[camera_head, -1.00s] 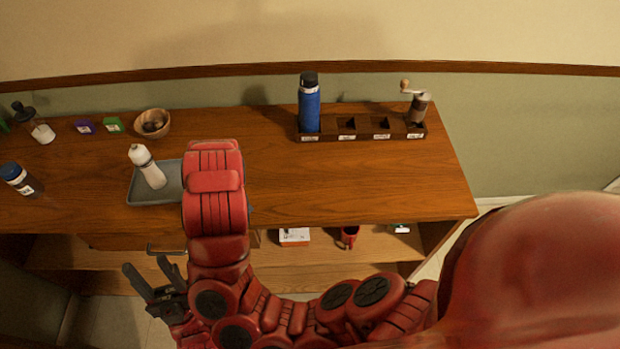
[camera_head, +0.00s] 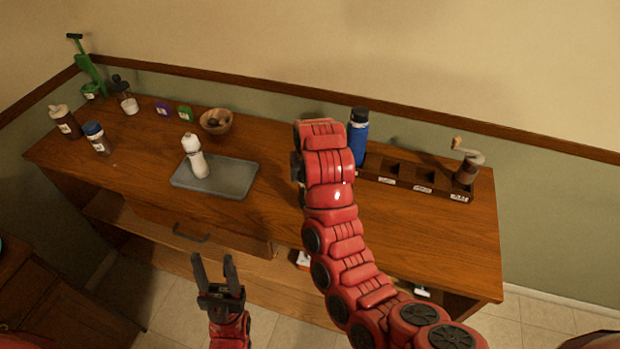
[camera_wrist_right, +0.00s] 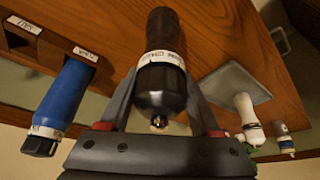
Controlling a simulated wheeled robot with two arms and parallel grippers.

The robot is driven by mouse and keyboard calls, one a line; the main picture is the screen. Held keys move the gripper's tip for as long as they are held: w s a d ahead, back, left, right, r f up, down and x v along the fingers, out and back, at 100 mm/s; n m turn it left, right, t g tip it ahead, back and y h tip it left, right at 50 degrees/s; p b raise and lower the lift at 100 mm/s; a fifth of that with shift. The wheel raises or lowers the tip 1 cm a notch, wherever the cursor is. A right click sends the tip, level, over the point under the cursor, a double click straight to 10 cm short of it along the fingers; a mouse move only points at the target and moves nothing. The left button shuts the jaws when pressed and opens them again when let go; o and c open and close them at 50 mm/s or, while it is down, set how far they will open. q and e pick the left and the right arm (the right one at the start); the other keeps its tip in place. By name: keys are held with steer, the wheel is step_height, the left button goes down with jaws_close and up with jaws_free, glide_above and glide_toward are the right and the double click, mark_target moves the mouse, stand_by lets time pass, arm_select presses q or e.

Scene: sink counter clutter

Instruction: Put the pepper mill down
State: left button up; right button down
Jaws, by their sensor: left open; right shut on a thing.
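The pepper mill (camera_wrist_right: 160,75) is dark, with a white label band and a small metal knob. In the right wrist view my right gripper (camera_wrist_right: 162,88) is shut on it, one finger on each side. Wood of the counter shows behind its far end; I cannot tell if it touches. In the head view my right arm hides the mill and most of that gripper, left of the blue bottle (camera_head: 357,140). My left gripper (camera_head: 213,265) is open and empty, in front of the counter and below its top.
A dark rack (camera_head: 408,180) holds the blue bottle and a hand grinder (camera_head: 466,168), with empty slots between. A grey tray (camera_head: 228,180) carries a white bottle (camera_head: 196,160). A wooden bowl (camera_head: 216,122) stands behind. The counter (camera_head: 262,220) is clear between tray and arm.

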steer(key=w+f+p, duration=0.1)
steer(key=f+p, duration=0.1)
steer(key=w+d+f+p, duration=0.1)
steer(key=f, duration=0.1)
steer(key=shift+w, duration=0.3)
steer(key=shift+c, duration=0.6)
jaws_free()
steer(key=shift+r, duration=0.1)
steer(key=b+v, duration=0.2)
steer(key=v, duration=0.3)
steer(key=shift+a+r, duration=0.1)
steer(key=shift+r, duration=0.05)
steer(key=p+v, duration=0.3)
steer(key=v, duration=0.4)
